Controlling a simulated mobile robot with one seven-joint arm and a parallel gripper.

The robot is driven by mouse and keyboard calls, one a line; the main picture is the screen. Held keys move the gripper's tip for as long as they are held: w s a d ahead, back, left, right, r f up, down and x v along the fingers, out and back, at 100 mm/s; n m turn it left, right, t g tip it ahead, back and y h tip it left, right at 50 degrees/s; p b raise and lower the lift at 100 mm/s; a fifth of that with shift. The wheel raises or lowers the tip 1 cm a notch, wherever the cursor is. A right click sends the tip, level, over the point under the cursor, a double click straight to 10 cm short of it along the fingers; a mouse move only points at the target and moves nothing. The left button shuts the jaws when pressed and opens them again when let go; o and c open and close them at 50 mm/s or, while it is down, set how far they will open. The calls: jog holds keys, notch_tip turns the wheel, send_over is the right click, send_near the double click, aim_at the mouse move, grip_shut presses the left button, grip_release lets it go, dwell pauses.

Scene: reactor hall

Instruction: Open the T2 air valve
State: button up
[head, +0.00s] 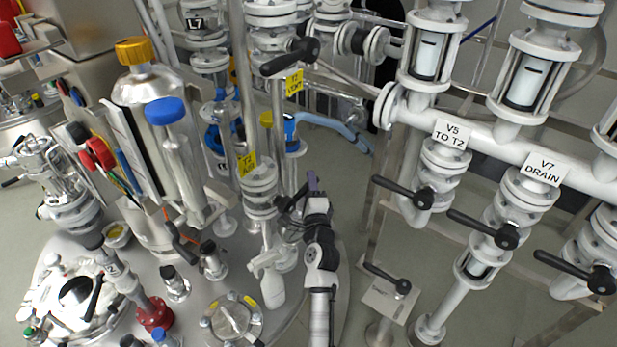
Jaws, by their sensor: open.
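The yellow "T2 AIR" tag (247,164) hangs at the picture's middle left, on a grey flanged valve body (260,186) in a vertical pipe. A dark lever seems to lie just right of this body, but my gripper and arm crowd it and I cannot tell its angle. My gripper (312,182) is at the top of my black and white arm, just right of the T2 air valve. It is open, its fingers small in the picture and pointing up and away. I cannot tell whether it touches the lever.
Above is the "T2 VENT" tag (294,83) with its black lever (290,57). At right are white pipes with black levers tagged "V5 TO T2" (452,133) and "V7 DRAIN" (541,169). Open floor shows behind my gripper.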

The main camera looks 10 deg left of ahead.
jog(key=shift+w, duration=0.1)
jog(key=shift+r, duration=0.1)
jog(key=shift+c, duration=0.2)
grip_shut()
